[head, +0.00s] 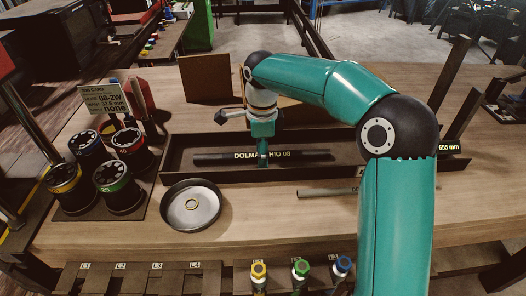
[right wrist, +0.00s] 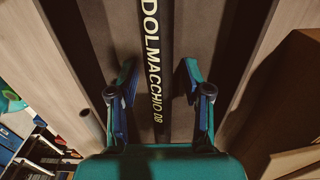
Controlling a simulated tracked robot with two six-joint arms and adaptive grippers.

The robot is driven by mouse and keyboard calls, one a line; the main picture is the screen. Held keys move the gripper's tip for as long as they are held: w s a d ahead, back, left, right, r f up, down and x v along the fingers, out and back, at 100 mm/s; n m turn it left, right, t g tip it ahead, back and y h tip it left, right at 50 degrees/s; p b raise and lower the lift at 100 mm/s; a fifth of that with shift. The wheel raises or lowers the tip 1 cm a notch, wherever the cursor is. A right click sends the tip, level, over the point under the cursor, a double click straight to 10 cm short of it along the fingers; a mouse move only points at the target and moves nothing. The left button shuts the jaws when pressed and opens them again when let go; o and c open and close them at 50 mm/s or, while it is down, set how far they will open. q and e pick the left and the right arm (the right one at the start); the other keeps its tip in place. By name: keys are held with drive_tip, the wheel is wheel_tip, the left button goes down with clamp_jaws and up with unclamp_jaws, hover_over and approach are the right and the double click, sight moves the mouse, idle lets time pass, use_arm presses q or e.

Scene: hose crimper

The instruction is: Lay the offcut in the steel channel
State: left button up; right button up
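The steel channel (head: 190,173) is a long dark trough across the bench. A black hose length (head: 312,155) printed "DOLMACCHIO 08" lies lengthwise inside it; it also shows in the right wrist view (right wrist: 158,88). A thin grey-green piece (head: 318,193) lies on the bench in front of the channel, partly hidden by my right arm. I cannot tell for sure which of these is the offcut. My right gripper (head: 263,152) points down over the channel. In the right wrist view its fingers (right wrist: 159,75) are open, one each side of the hose, with gaps. My left gripper is out of view.
A round dark pan (head: 178,219) with a small brass ring stands in front of the channel. Several colour-ringed die cylinders (head: 118,183) and a job card (head: 103,97) stand at left. Colour-topped fittings (head: 300,267) and labelled slots line the front edge.

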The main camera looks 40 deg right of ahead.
wheel_tip(320, 180, up, 12)
drive_tip(key=p, duration=0.2)
idle(0.4)
idle(0.5)
